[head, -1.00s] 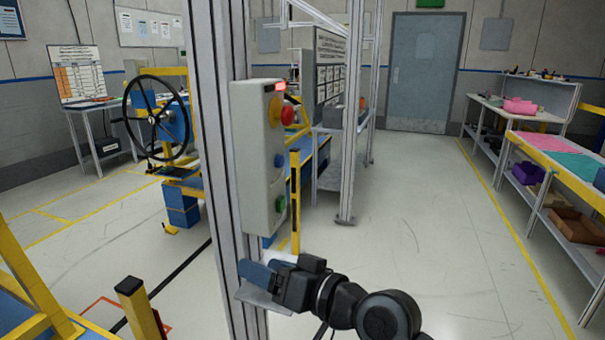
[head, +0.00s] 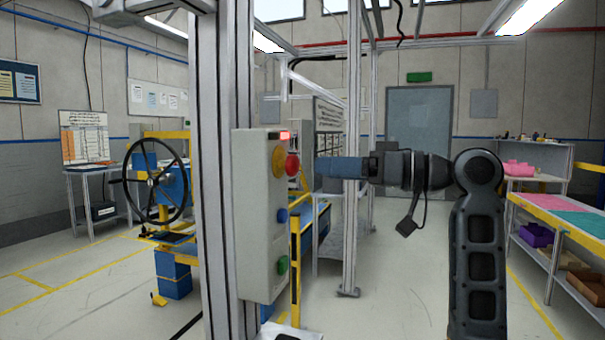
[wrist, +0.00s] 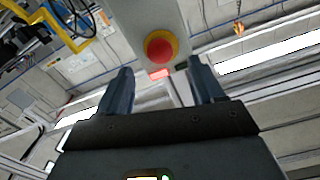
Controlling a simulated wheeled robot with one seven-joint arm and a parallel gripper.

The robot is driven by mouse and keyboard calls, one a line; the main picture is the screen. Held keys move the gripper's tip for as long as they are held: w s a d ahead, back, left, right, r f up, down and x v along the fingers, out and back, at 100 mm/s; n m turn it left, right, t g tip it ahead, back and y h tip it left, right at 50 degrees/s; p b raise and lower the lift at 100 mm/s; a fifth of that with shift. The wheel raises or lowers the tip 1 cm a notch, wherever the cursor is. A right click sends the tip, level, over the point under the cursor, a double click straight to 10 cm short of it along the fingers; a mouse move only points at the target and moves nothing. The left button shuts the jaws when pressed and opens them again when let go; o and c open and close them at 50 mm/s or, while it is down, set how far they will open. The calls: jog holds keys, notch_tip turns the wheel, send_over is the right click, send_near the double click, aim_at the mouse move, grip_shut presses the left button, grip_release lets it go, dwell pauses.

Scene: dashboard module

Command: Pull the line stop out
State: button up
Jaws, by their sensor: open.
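The line stop is a red mushroom button (head: 292,165) on a yellow collar (head: 278,163), near the top of a grey control box (head: 258,215) on a metal post. My gripper (head: 318,172) is level with the button, just to its right in the head view, with its fingers pointing at it. In the wrist view the red button (wrist: 159,49) shows face-on, beyond and between the two open fingers (wrist: 160,85). The fingers are apart and empty. They do not appear to touch the button.
A lit red lamp (head: 285,135) sits above the button. A blue button (head: 283,215) and a green button (head: 283,264) are lower on the box. A metal frame post (head: 352,230) stands behind my gripper.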

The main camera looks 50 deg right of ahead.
aim_at(297, 166)
jog(key=p+x, duration=0.1)
jog(key=x, duration=0.6)
jog(key=shift+w, duration=0.3)
jog(key=shift+c, duration=0.2)
grip_shut()
